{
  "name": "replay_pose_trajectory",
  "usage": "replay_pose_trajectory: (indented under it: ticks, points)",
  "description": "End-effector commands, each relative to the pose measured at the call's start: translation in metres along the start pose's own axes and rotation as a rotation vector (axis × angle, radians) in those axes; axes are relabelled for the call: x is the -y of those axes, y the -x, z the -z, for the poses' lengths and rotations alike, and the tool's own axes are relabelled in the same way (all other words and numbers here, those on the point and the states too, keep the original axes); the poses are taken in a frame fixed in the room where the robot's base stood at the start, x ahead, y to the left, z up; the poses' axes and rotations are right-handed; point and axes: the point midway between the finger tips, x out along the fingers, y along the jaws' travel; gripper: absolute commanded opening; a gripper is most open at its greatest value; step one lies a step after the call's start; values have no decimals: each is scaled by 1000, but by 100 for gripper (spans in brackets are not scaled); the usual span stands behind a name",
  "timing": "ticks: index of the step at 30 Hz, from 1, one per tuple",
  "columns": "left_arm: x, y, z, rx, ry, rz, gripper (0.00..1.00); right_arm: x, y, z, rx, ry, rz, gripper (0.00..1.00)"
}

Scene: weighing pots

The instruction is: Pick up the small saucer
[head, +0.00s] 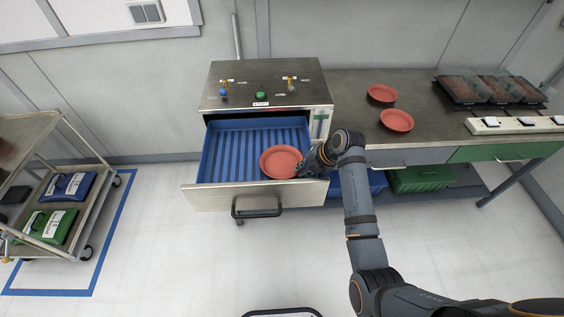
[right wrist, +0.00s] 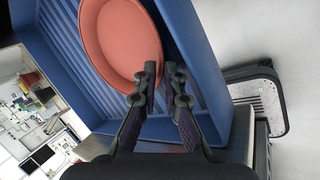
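A round terracotta-red saucer (head: 280,161) is at the right front of the open blue-lined drawer (head: 235,150). Two more red saucers, which look smaller, are on the steel worktop: one at the back (head: 382,93) and one in front (head: 397,120). My right gripper (head: 303,170) is at the right edge of the drawer saucer. In the right wrist view its fingertips (right wrist: 162,70) are close together, one on each side of the saucer's rim (right wrist: 113,45). A narrow gap shows between them, and whether they press on the rim is unclear. My left gripper is out of view.
The drawer's steel front (head: 215,197) has a dark handle (head: 258,212). The cabinet top (head: 262,85) carries small valves. Dark trays (head: 490,90) and a white switch strip (head: 515,125) are at the worktop's right. A cart (head: 60,190) with cases is at left. The floor between is clear.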

Motion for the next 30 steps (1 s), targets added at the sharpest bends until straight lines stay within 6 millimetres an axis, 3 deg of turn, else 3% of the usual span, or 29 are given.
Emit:
replay_pose_trajectory:
  ticks: [6,10,12,25,30]
  points:
    - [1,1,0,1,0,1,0,0,-14,0,2,0,0,8]
    - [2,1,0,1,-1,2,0,0,-14,0,2,0,0,7]
    - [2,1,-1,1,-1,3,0,0,-13,0,2,0,0,0]
    - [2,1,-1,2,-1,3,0,0,-12,0,2,1,-1,0]
    - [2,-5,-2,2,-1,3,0,-7,-2,-1,5,2,-4,0]
